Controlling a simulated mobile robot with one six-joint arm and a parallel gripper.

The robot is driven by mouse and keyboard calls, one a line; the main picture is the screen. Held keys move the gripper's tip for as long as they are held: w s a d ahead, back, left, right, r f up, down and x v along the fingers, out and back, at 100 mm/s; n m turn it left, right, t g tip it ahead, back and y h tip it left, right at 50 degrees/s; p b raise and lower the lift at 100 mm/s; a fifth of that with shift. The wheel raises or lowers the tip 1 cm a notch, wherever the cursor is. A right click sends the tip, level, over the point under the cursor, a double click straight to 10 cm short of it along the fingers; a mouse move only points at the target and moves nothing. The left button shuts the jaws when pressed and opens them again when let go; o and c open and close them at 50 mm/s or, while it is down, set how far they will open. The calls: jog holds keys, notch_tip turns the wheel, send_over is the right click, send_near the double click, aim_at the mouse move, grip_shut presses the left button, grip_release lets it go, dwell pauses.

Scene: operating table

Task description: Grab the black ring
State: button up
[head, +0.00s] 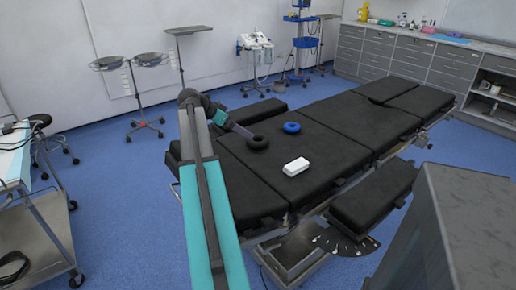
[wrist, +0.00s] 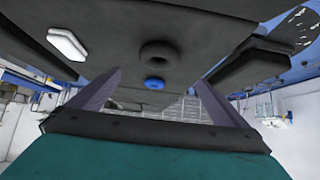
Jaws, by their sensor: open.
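The black ring (head: 258,143) lies flat on the black operating table (head: 325,148), near its left end in the head view. In the wrist view the black ring (wrist: 157,50) is in the upper middle, beyond the fingertips and not between them. My gripper (head: 250,135) comes in from the left, its tip at the ring's upper left edge in the head view. In the wrist view my gripper (wrist: 159,77) has its two fingers wide apart, with nothing held. Whether a finger touches the ring cannot be told.
A blue ring (head: 292,127) lies on the table right of the black ring; it also shows in the wrist view (wrist: 155,84). A white block (head: 296,166) lies nearer the front edge, also in the wrist view (wrist: 67,43). The table around them is clear.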

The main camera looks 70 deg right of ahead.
jog(key=shift+s+d, duration=0.1)
jog(key=shift+d, duration=0.05)
send_near(261, 140)
jog(key=shift+x, duration=1.25)
jog(key=shift+f, duration=0.15)
jog(key=shift+p+x, duration=0.45)
jog(key=shift+x, duration=2.05)
jog(key=c, duration=1.1)
